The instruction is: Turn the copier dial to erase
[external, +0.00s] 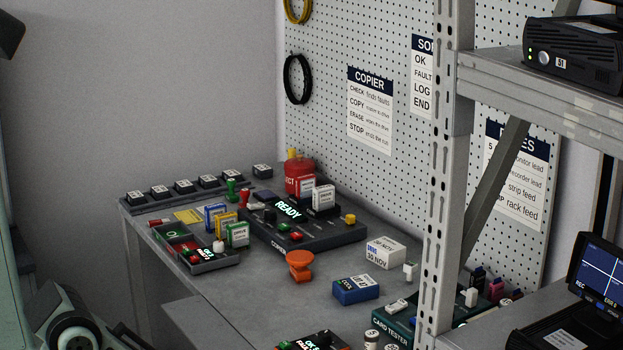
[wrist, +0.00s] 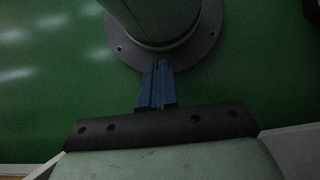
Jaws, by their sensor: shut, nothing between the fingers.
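The copier (external: 335,240) is a dark box on the grey bench in the external view. Its lit display (external: 288,208) reads READY. A dark knob (external: 269,214), possibly the dial, sits left of the display; its setting is too small to read. Red, green and yellow buttons are on the copier's top, and drives stand at its back. My gripper (wrist: 159,68) shows in the wrist view with its blue fingers together and empty. It is away from the copier, which is not in the wrist view. The gripper is not visible in the external view.
Coloured drives (external: 237,234) and a divided tray (external: 212,262) stand left of the copier. An orange funnel-like piece (external: 299,262) stands in front, a blue box (external: 355,290) to the right. A shelf post (external: 441,180) rises at right. A COPIER sign (external: 370,112) hangs behind.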

